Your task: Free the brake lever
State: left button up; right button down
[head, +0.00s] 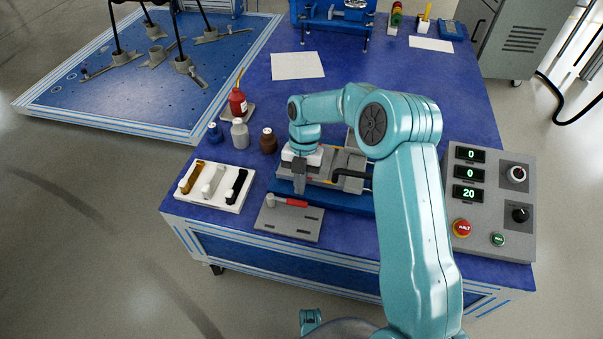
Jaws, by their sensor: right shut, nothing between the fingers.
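A lever with a red handle (291,202) lies on a grey slotted plate (290,223) near the front edge of the blue table; it looks like the brake lever. Its pale pivot end is at the left. My right gripper (298,188) points down just behind this plate, above the front left of a grey fixture (345,180) on a blue base. It is shut and empty. Whether its fingertips touch the fixture or the lever cannot be told. My right arm hides the fixture's right part.
A white tray (225,202) with several small parts stands left of the plate. A red bottle (238,102), a grey bottle (240,134) and a brown bottle (268,141) stand behind it. A control box (490,200) is at right. Paper (297,66) lies behind.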

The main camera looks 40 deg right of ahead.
jog(key=shift+f, duration=0.45)
